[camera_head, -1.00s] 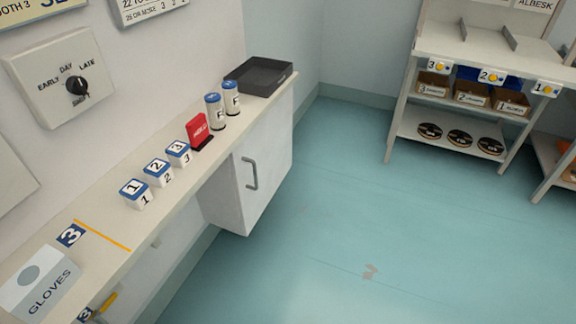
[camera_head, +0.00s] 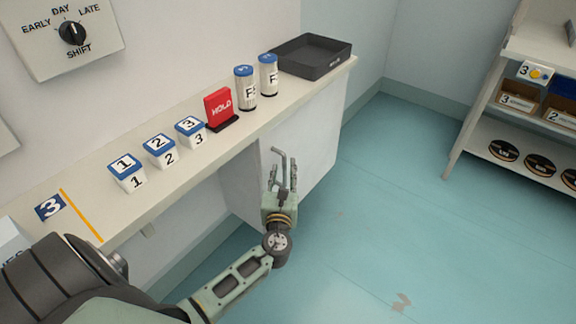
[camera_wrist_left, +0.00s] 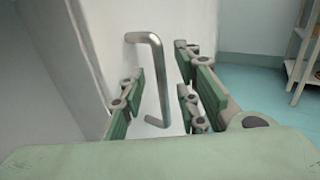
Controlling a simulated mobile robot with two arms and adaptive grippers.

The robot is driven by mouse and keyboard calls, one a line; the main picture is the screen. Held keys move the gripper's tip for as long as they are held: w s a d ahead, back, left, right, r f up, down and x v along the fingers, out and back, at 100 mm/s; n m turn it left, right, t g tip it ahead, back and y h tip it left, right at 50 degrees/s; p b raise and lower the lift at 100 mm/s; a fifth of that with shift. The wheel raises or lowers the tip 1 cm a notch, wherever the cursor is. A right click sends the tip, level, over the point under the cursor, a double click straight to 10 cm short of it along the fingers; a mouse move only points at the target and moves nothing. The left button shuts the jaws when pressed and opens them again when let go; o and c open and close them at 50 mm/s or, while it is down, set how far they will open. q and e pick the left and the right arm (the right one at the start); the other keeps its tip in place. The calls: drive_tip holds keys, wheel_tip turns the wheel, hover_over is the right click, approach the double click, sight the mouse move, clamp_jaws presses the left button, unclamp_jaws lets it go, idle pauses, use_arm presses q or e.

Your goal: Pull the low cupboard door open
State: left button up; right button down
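The low cupboard door (camera_head: 318,155) is a white panel under the far end of the counter and looks shut. Its grey metal bar handle (camera_head: 276,160) is partly hidden behind my left gripper (camera_head: 283,180) in the head view. In the left wrist view the upright handle (camera_wrist_left: 160,85) stands between the spread fingers of my left gripper (camera_wrist_left: 160,100), on the white door (camera_wrist_left: 110,45). The fingers are open, with gaps on both sides of the bar. My right gripper is not in view.
The counter (camera_head: 225,150) carries numbered blocks (camera_head: 158,152), a red HOLD sign (camera_head: 220,107), two canisters (camera_head: 245,87) and a black tray (camera_head: 312,56). A shelf unit (camera_head: 480,110) stands at right. The blue floor (camera_head: 400,200) before the cupboard is clear.

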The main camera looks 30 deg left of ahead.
sight(284, 167)
use_arm(q)
drive_tip(key=shift+x, duration=1.8)
drive_tip(key=shift+d+f, duration=0.1)
clamp_jaws()
